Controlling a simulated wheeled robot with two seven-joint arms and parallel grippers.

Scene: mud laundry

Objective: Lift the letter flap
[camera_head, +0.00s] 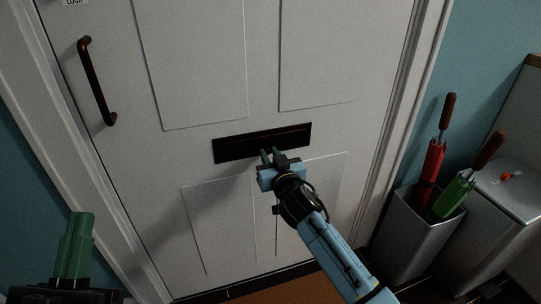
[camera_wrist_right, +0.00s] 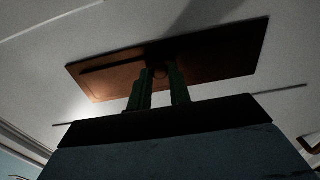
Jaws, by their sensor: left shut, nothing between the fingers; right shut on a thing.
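The letter flap (camera_head: 262,142) is a dark bronze plate set across the middle of the white door, and it looks closed. It also shows in the right wrist view (camera_wrist_right: 215,55), coppery from below. My right gripper (camera_head: 269,154) is at the flap's lower edge. My left gripper (camera_head: 78,225) is shut and empty at the lower left, away from the flap.
The white door (camera_head: 190,60) has raised panel mouldings and a dark pull handle (camera_head: 95,85) at upper left. A metal bin (camera_head: 405,235) with red and green umbrellas and a grey lidded bin (camera_head: 505,195) stand at the right. An orange-brown mat (camera_head: 285,288) lies below.

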